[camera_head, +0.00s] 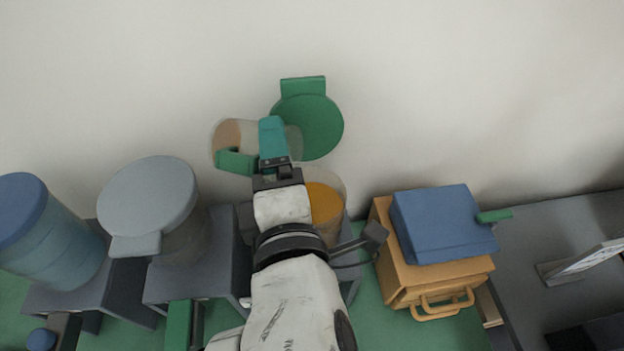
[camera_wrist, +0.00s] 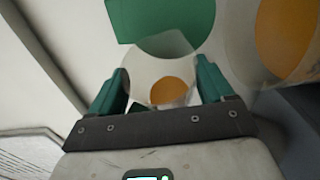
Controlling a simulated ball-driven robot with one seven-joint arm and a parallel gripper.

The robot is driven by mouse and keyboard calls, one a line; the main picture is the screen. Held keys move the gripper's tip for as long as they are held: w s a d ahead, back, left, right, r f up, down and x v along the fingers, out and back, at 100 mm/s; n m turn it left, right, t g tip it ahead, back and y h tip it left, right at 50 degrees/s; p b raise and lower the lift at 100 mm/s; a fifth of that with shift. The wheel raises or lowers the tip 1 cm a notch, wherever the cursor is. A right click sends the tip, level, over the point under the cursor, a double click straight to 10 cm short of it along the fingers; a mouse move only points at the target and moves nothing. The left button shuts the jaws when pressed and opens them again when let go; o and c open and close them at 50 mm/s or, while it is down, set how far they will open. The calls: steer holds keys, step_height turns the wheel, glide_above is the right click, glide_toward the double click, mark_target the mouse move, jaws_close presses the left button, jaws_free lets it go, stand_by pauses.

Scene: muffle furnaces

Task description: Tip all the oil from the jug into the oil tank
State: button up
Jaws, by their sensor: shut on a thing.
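The jug (camera_head: 228,137) is clear, with a green handle piece on its near side. It is tilted far over, with tan oil showing at its left end and its other end towards the tank. My gripper (camera_head: 272,125) is shut on the jug, partly hiding it. In the wrist view the jug (camera_wrist: 145,72) sits between both teal fingers, with an orange disc of oil showing through it. The oil tank (camera_head: 337,183) is a clear cylinder with orange oil inside, just below and right of my gripper. Its green lid (camera_head: 320,128) stands open behind. Whether oil is flowing, I cannot tell.
Left stand a grey-lidded container (camera_head: 150,200) and a blue container (camera_head: 60,255) on dark stands. Right of the tank is an orange box (camera_head: 440,278) with a blue top (camera_head: 440,223). A dark surface (camera_head: 560,225) lies far right. The pale wall is close behind.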

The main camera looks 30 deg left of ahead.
mark_target(241, 155)
steer(key=shift+s+a+r+n+g+h+p, duration=0.15)
steer(key=shift+s+n+p, duration=0.2)
steer(key=shift+p, duration=0.4)
steer(key=shift+s+f+n+g+h+p, duration=0.1)
steer(key=shift+s+n+g+h+p, duration=0.2)
steer(key=shift+p, duration=0.4)
steer(key=shift+s+a+f+n+p, duration=0.1)
steer(key=shift+f+n+p, duration=0.15)
steer(key=shift+n+p, duration=0.1)
steer(key=shift+a+r+n+h, duration=0.55)
steer(key=shift+r+n, duration=0.2)
steer(key=shift+n, duration=0.15)
steer(key=shift+s+a+r+n+g+h, duration=0.15)
steer(key=shift+r+n+g+h, duration=0.1)
steer(key=shift+n+h, duration=0.2)
steer(key=shift+a+r+n+h, duration=0.5)
steer(key=shift+n+h, duration=0.25)
steer(key=shift+n, duration=0.3)
steer(key=shift+n+h, duration=0.3)
